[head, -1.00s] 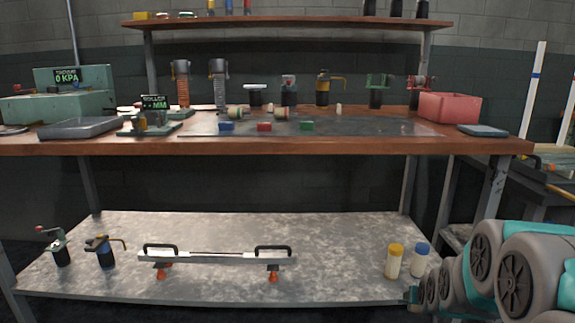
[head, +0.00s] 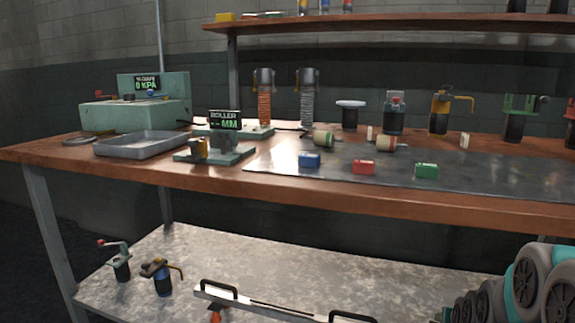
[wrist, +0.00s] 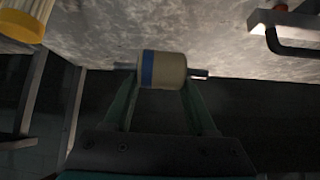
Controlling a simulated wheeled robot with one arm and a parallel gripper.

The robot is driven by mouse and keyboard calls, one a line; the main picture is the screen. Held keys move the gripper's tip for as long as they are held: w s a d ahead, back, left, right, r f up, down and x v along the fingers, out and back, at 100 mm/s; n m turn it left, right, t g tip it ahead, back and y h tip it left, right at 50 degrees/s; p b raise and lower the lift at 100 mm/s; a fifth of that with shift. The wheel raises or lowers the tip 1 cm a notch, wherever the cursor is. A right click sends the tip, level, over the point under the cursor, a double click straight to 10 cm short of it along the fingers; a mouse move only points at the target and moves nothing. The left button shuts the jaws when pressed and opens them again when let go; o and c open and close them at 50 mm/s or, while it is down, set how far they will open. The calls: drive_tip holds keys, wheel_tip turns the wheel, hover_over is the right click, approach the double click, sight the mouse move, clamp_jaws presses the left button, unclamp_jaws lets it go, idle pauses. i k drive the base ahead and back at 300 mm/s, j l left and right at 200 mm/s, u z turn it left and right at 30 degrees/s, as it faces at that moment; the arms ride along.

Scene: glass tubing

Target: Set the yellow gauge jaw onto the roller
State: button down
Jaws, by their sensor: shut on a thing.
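The roller gauge, with a green base (head: 215,155) and a sign reading "ROLLER -- MM" (head: 225,120), stands on the bench left of the dark mat. Its small yellow jaw (head: 198,148) is at the left of the base, beside a dark grey block. No roller can be made out at the jaw. In the wrist view, my gripper (wrist: 160,82) is shut on a cream roller with a blue band (wrist: 172,70) and pins at both ends. The head view does not show the gripper's fingers. Two other rollers, green-banded (head: 323,139) and red-banded (head: 386,144), lie on the bench.
A grey tray (head: 142,145) sits left of the gauge. Blue (head: 309,160), red (head: 363,167) and green (head: 427,171) blocks lie along the dark mat (head: 490,172). The lower shelf (head: 200,262) carries clamps and a handled bar. The bench's front edge runs below the gauge.

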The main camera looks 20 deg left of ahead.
sight(199, 150)
drive_tip(key=u, duration=1.05)
